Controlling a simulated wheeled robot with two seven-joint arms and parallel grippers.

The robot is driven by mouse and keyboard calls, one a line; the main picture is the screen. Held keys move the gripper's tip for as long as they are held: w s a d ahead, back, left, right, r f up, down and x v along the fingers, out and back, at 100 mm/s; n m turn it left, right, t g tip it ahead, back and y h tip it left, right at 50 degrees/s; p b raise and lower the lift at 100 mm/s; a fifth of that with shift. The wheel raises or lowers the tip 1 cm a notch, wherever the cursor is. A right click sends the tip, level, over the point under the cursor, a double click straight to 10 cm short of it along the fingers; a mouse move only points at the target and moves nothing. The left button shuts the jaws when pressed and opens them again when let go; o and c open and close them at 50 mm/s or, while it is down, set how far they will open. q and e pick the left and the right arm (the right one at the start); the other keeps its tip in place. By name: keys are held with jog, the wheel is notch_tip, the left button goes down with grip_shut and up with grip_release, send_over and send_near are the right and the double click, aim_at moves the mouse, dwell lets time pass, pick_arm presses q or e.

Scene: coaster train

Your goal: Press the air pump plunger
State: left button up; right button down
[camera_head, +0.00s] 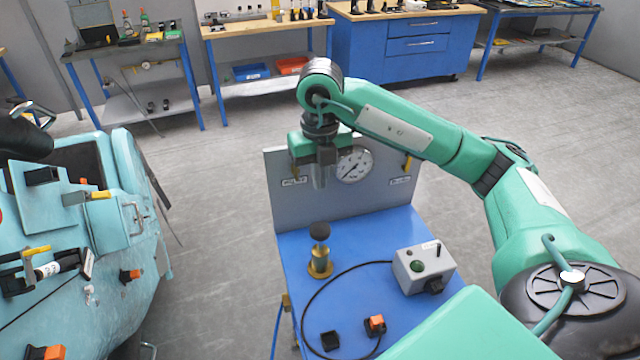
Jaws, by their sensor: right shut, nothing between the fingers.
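The air pump (320,262) stands upright on the blue table (350,220). It has a brass body on a yellow base and a dark round plunger knob on top. My right gripper (320,186) points down above the plunger, with a visible gap between fingertips and knob. Its fingers are shut and empty. A round pressure gauge (353,165) on the grey back panel (290,213) sits just right of the gripper. My left gripper is not in view.
A grey control box (424,267) with a green button stands right of the pump, its black cable curving across the table. An orange-topped block (375,324) and a black block (330,341) lie near the front. A teal coaster car (85,250) stands at left.

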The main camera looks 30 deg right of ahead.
aim_at(321, 229)
notch_tip(321, 229, down, 12)
jog(key=p, duration=0.5)
jog(key=shift+s+r, duration=0.1)
jog(key=shift+r, duration=0.1)
jog(key=shift+f, duration=0.4)
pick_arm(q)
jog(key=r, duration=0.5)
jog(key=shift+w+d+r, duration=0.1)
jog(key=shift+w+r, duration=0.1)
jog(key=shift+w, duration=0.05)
pick_arm(e)
jog(key=shift+f, duration=0.1)
notch_tip(321, 229, down, 6)
jog(key=b, duration=0.6)
jog(key=shift+r, duration=0.2)
pick_arm(q)
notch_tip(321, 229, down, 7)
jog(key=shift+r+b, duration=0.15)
jog(key=shift+b, duration=0.15)
pick_arm(e)
jog(key=shift+s, duration=0.15)
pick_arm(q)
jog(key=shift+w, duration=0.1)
pick_arm(e)
jog(key=shift+f, duration=0.1)
